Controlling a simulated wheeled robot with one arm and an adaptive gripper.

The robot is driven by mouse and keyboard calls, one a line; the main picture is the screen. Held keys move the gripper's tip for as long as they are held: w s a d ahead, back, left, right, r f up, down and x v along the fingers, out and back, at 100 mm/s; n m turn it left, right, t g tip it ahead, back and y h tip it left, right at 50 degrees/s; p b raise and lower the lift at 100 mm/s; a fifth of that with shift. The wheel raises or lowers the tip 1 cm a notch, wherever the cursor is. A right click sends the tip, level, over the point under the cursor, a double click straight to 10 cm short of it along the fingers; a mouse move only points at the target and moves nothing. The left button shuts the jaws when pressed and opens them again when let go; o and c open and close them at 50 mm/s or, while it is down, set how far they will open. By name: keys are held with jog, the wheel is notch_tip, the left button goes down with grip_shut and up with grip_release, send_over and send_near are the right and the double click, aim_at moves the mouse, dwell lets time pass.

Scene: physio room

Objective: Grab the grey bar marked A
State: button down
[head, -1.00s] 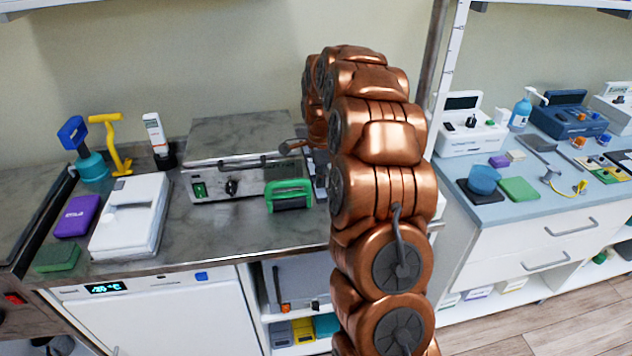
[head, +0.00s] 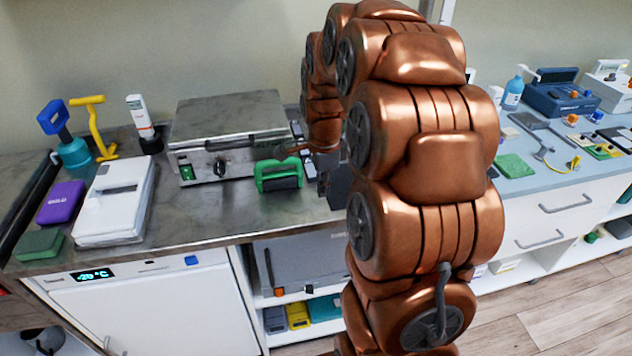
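I cannot make out a bar with a readable letter A. Small dark grey pieces (head: 297,131) stand on the left bench just right of the steel hot-plate unit, partly hidden by my arm. A dark grey flat piece (head: 527,121) lies on the right bench, with no mark legible. My gripper (head: 333,186) appears only as dark parts low over the left bench, to the right of the green-handled tool (head: 279,176). My copper arm hides most of it, so its fingers and anything between them do not show.
The steel hot-plate unit (head: 228,110) stands at the back of the left bench (head: 215,215). A white box (head: 115,202), a purple pack (head: 61,203) and a green block (head: 39,245) lie at left. The right bench holds several devices.

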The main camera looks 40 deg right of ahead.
jog(key=shift+s+a, duration=0.3)
jog(key=shift+s, duration=0.45)
jog(key=shift+c, duration=1.9)
grip_release()
